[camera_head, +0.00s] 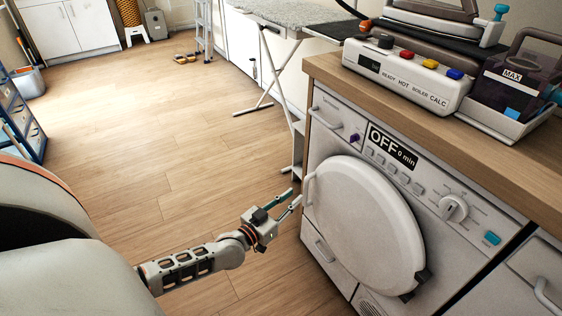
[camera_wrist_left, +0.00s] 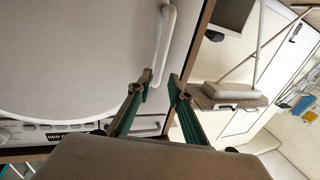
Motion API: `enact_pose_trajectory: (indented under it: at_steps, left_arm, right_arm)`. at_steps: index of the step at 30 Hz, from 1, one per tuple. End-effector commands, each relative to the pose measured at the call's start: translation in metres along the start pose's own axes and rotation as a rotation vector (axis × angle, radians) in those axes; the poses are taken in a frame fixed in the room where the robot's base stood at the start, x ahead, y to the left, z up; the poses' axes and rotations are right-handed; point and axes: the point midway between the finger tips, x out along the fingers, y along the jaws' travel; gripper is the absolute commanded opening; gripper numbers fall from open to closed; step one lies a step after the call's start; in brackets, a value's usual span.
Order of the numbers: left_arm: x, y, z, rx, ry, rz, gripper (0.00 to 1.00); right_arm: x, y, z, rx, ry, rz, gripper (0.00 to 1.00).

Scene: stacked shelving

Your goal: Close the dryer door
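The dryer door (camera_head: 370,225) is a round white disc on the front of the white dryer (camera_head: 335,135). It stands a little proud of the front, with a dark hinge at its lower right. I cannot tell whether it is latched. Its pale handle (camera_head: 310,189) is on the left edge. My left gripper (camera_head: 295,197) is open, with its fingertips just left of the handle. In the left wrist view the open fingers (camera_wrist_left: 160,80) point toward the lower end of the handle (camera_wrist_left: 168,38); contact is unclear. The door fills the left of that view. My right gripper is not in view.
A wooden countertop (camera_head: 330,68) above the dryer holds a steam-iron station (camera_head: 405,75) and a water tank (camera_head: 510,90). An ironing board (camera_head: 290,14) stands behind the dryer's left side. The wooden floor (camera_head: 140,130) left of the dryer is mostly clear.

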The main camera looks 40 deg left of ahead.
Motion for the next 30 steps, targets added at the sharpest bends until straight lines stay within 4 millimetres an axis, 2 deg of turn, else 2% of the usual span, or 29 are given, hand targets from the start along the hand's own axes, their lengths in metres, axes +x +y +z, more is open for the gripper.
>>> enact_pose_trajectory:
  at_steps: [3,10,30]
  left_arm:
    - [-0.022,0.0,0.0,0.0,-0.001,0.0,0.2]
    - [-0.046,0.0,0.0,0.001,0.0,0.0,0.2]
    - [-0.051,0.0,-0.001,0.0,0.001,0.0,0.2]
  right_arm:
    - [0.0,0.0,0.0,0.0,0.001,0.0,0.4]
    - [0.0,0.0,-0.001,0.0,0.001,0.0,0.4]
    - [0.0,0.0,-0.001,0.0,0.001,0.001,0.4]
